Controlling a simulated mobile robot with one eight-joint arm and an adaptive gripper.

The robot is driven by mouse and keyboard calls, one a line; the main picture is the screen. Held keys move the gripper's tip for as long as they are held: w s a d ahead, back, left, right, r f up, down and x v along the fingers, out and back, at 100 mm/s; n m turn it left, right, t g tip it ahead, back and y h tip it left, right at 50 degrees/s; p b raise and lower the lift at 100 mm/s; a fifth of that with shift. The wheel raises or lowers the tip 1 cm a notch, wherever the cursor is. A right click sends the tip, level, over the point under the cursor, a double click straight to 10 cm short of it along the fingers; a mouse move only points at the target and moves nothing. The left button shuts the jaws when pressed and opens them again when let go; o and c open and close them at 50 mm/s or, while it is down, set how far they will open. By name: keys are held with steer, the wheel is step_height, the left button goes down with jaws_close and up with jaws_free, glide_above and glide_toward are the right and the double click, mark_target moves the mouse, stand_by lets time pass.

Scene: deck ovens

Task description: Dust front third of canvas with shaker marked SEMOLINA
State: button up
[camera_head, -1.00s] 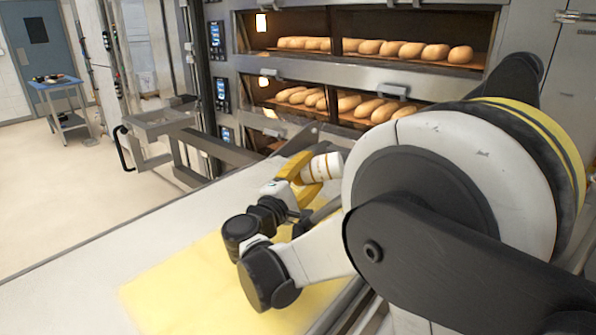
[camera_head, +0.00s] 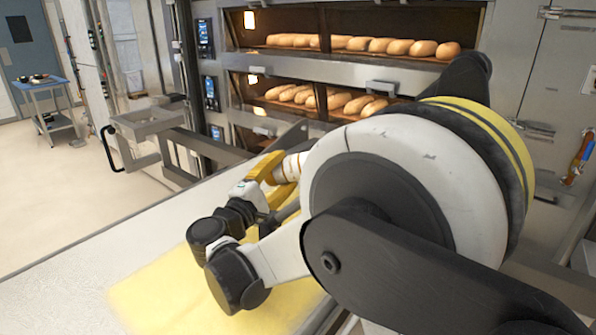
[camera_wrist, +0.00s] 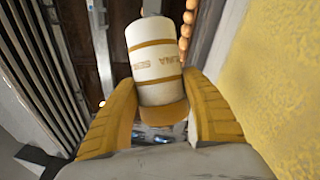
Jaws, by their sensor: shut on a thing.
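A white shaker with golden-yellow bands (camera_head: 292,166) is in my gripper (camera_head: 279,170), partly hidden by my arm in the head view. In the wrist view the shaker (camera_wrist: 155,62) sits between the two yellow fingers of my gripper (camera_wrist: 160,98). Part of its printed lettering shows upside down; the visible letters fit SEMOLINA. In the head view the shaker lies close to level, over the far part of the bench. The yellow canvas (camera_head: 165,290) lies on the bench, its right part hidden by my arm. It also fills the right of the wrist view (camera_wrist: 272,75).
The pale bench (camera_head: 75,268) is bare left of the canvas. Deck ovens with loaves (camera_head: 395,47) stand behind it. A metal frame with a tray (camera_head: 147,122) stands at the bench's far left. A blue-topped cart (camera_head: 40,84) is farther off on open floor.

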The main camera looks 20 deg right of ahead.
steer(key=w+a, duration=0.3)
steer(key=a, duration=0.8)
steer(key=w+a, duration=0.2)
steer(key=a, duration=0.9)
steer(key=s+d+p, duration=0.1)
steer(key=s+d, duration=0.3)
steer(key=d, duration=0.3)
steer(key=w+a+r+m+y+p, duration=0.1)
steer(key=a+r+m+y+p, duration=0.1)
steer(key=m+p, duration=0.4)
steer(key=w+a+r+m+y+p, duration=0.1)
steer(key=r+m+y+p, duration=0.4)
steer(key=m, duration=0.6)
steer(key=shift+w+a+r+m+g+p, duration=0.3)
steer(key=shift+a+r+m+p, duration=0.15)
steer(key=shift+p, duration=0.5)
steer(key=shift+d+y, duration=0.1)
steer(key=shift+y, duration=0.2)
